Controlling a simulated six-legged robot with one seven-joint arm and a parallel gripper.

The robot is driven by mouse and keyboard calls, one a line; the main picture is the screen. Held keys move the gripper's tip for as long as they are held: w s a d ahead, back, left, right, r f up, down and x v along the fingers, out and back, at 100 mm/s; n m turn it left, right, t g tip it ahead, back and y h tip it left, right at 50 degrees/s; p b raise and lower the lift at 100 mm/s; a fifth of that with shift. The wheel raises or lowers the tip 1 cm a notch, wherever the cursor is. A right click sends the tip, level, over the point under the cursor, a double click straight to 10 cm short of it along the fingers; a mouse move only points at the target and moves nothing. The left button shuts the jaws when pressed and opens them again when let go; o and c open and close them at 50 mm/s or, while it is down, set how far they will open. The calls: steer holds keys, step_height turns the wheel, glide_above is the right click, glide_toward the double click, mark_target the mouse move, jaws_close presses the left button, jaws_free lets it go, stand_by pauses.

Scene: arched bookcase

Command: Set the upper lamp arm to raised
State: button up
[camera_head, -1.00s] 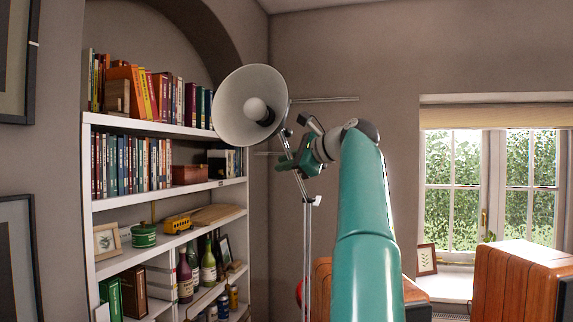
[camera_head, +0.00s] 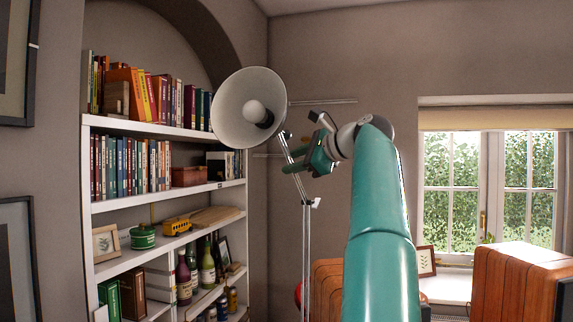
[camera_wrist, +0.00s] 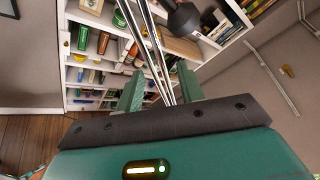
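The lamp has a wide white shade (camera_head: 238,122) with a bulb inside, facing toward me and left. Its thin metal upper arm (camera_head: 299,182) slopes up and left from a joint (camera_head: 314,203) to the shade. An upright double pole (camera_head: 307,255) stands below the joint. My gripper (camera_head: 291,159) is beside the upper arm, its fingers reaching left toward it. In the wrist view, the two green fingers of my gripper (camera_wrist: 158,92) are spread apart. The metal rods of the lamp arm (camera_wrist: 154,45) run between or just beyond them; contact is not clear.
A white bookcase (camera_head: 165,127) with books, bottles and a toy bus (camera_head: 177,226) stands behind and left of the lamp.

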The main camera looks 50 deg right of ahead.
steer(key=v, duration=1)
steer(key=shift+s, duration=0.1)
